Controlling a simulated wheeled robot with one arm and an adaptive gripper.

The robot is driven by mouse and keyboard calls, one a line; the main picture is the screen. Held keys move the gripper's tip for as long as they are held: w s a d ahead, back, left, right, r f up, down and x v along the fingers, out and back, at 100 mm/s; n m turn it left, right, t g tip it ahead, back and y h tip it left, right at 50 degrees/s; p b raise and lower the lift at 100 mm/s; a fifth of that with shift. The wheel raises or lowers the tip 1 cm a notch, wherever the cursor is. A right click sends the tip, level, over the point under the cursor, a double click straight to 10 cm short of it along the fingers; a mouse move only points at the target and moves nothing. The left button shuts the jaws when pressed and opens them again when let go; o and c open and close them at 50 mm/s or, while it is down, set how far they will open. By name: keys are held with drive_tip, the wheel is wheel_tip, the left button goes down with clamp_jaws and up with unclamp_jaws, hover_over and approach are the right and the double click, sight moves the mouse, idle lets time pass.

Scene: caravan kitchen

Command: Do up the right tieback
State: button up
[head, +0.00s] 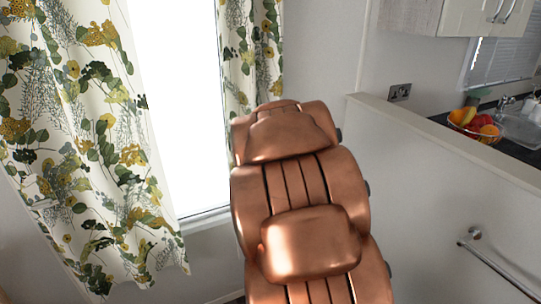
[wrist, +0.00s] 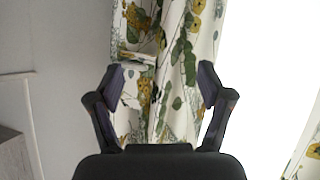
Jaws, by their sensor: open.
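The right curtain (head: 268,50) is cream with green and yellow leaf print. It hangs at the right of the window, its lower part hidden behind my arm in the head view. In the wrist view, which appears upside down, the right curtain (wrist: 175,80) lies between and beyond my fingers. A narrow band in the same print, seemingly the right tieback (wrist: 133,57), shows at the curtain's wall-side edge. I cannot tell whether its end is fastened. My gripper (wrist: 160,83) is open, its two dark fingers apart; contact with the cloth is unclear. In the head view my arm hides the gripper.
The left curtain (head: 85,130) hangs across the bright window (head: 180,100). A pale half-height partition (head: 430,180) with a metal rail (head: 495,268) stands at the right. Behind it are a fruit bowl (head: 474,127) and sink (head: 515,122). A wall cabinet (head: 460,16) hangs above.

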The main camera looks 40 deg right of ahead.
drive_tip(key=d+t+y+b, duration=0.1)
drive_tip(key=d+t+b, duration=0.1)
drive_tip(key=d+t, duration=0.4)
drive_tip(key=shift+w+d+t, duration=0.3)
drive_tip(key=shift+d, duration=0.45)
drive_tip(key=shift+p+x, duration=0.9)
drive_tip(key=shift+x, duration=3)
drive_tip(key=shift+c, duration=0.4)
clamp_jaws()
